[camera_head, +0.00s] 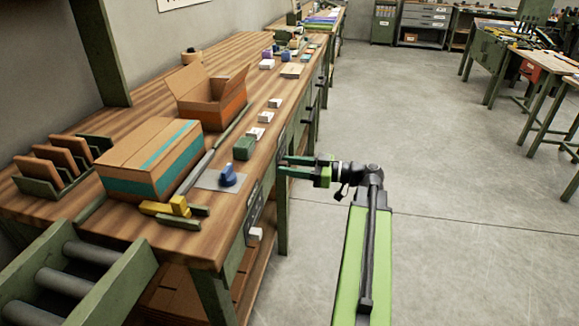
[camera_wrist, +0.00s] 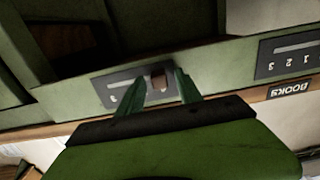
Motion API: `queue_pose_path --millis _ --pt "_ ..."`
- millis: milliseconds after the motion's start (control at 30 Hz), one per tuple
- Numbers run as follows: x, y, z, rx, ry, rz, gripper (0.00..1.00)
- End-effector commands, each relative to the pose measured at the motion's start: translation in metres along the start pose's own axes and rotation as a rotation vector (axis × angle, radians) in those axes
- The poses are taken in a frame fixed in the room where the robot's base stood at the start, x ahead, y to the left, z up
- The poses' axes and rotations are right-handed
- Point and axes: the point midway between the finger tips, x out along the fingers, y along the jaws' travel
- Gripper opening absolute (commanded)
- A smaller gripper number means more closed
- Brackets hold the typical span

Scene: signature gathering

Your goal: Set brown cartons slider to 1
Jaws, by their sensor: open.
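In the wrist view, a grey slider panel (camera_wrist: 115,92) with a slot is set in a green metal rail. A small brown slider knob (camera_wrist: 158,78) sits toward the right part of the slot as pictured. My gripper (camera_wrist: 156,82) is open, with one finger on each side of the knob. The right finger is close to it, and I cannot tell if it touches. The left finger covers part of the panel, so its numbers are mostly hidden. In the head view, my gripper (camera_head: 283,166) is at the workbench's front side, and the knob is not discernible there.
Another panel (camera_wrist: 295,52) and an upside-down BOOKS label (camera_wrist: 290,88) are at the wrist view's right. The workbench (camera_head: 150,232) carries an open carton (camera_head: 205,103), a teal-taped carton (camera_head: 150,165) and a blue object (camera_head: 228,176).

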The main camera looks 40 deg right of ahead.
Motion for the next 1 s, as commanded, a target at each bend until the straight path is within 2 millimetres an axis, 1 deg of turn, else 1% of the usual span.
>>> queue_pose_path --millis 200,233,533,1000 --pt "0.0002 0.0001 0.0000 0.000 0.000 0.001 0.42" --pt "0.0001 0.0001 0.0000 0.000 0.000 0.000 0.39" --pt "-0.0004 0.0001 0.0000 0.000 0.000 0.000 0.00" --pt "-0.0010 -0.0001 0.0002 0.000 0.000 0.000 0.00"
